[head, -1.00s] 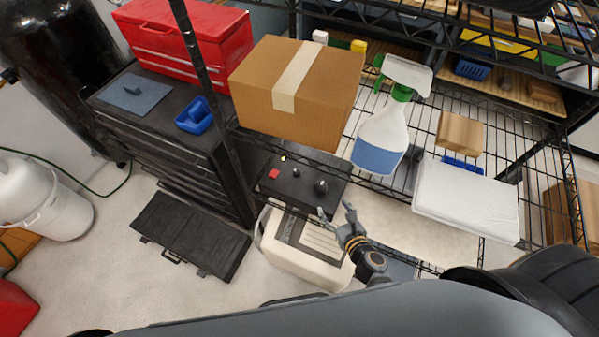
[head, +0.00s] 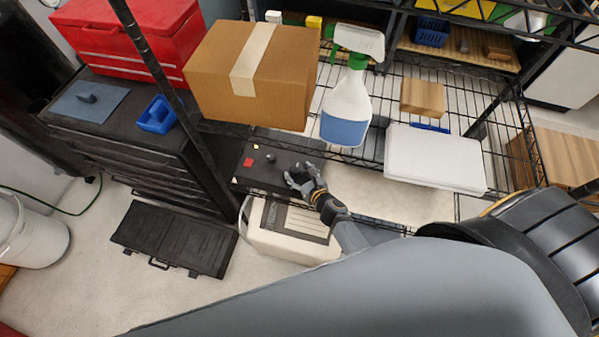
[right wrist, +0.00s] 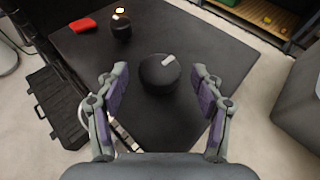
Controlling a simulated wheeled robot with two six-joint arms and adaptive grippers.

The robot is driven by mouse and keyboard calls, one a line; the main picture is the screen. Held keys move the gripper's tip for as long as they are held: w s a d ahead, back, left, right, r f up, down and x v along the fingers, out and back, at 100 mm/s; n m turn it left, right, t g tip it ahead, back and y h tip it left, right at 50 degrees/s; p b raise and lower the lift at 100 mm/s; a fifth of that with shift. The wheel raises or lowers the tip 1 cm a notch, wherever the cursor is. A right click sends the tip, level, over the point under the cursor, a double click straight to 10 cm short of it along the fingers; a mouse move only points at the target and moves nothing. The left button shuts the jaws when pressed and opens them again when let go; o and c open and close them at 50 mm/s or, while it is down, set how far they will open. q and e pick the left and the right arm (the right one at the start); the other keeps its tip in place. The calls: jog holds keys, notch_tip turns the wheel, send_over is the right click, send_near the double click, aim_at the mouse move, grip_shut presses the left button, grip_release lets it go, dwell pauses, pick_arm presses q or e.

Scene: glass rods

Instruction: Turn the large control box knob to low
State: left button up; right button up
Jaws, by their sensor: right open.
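The black control box (head: 275,175) sits low behind the rack post, under the cardboard box. In the right wrist view, its large round black knob (right wrist: 158,76) has a pale pointer mark directed up and to the right. A smaller black knob (right wrist: 121,29) and a red button (right wrist: 83,25) are farther back on the box top (right wrist: 205,45). My right gripper (right wrist: 158,88) is open, its fingers on either side of the large knob with gaps at both sides. In the head view my right gripper (head: 301,177) covers the large knob. My left gripper is not in view.
A cardboard box (head: 255,75) and a spray bottle (head: 347,105) stand on the wire shelf above. A white container (head: 285,235) is in front of the control box. A black case (head: 175,235) lies on the floor at left.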

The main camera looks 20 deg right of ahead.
jog(key=shift+c, duration=0.2)
jog(key=c, duration=1.1)
jog(key=shift+d, duration=0.1)
